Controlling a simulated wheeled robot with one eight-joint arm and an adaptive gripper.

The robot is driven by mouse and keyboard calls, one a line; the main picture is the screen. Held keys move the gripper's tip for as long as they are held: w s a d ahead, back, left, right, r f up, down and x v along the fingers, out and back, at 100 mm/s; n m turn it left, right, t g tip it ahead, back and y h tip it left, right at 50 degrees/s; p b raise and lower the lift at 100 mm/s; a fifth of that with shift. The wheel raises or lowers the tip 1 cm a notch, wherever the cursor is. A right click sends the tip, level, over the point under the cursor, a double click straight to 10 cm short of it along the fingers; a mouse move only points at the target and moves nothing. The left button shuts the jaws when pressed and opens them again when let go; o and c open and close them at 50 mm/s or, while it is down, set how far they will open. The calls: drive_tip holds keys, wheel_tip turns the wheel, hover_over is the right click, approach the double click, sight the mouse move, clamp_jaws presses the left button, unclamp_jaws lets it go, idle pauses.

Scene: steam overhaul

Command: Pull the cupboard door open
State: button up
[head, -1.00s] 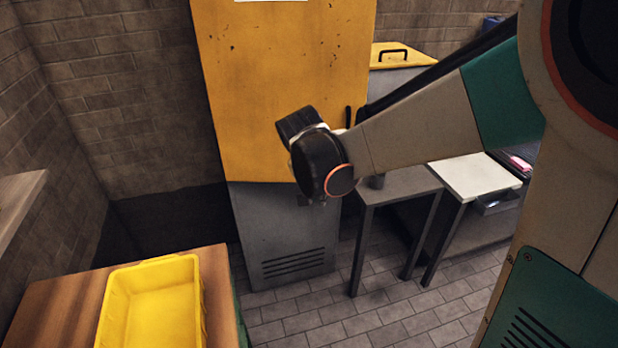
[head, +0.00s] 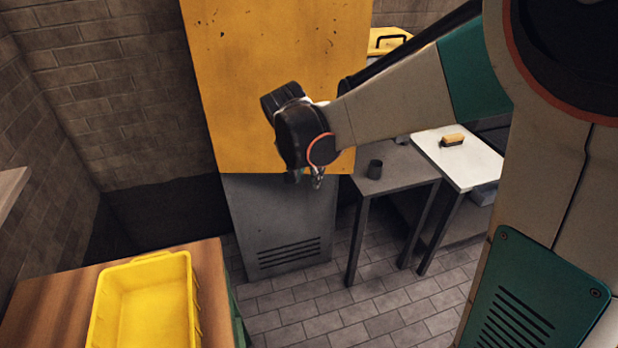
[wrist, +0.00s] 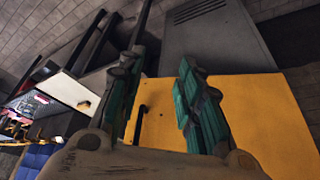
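The cupboard has a yellow door (head: 275,80) above a grey vented lower part (head: 275,225). The door is closed as far as I can see. My gripper (head: 308,180) is in front of the door's lower right part, with its fingers pointing down in the head view. In the wrist view its green-padded fingers (wrist: 161,60) are apart and nothing is held. The yellow door (wrist: 260,105) fills the lower right there. A black bar handle (wrist: 141,122) shows on it, in the picture between the fingers, nearer the left one; contact is not visible. My arm hides the handle in the head view.
A yellow bin (head: 150,295) stands on a wooden table (head: 40,300) at lower left. Tiled floor lies open in front.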

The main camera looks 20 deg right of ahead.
drive_tip(key=v, duration=0.9)
drive_tip(key=shift+s+r, duration=0.15)
drive_tip(key=shift+s, duration=0.05)
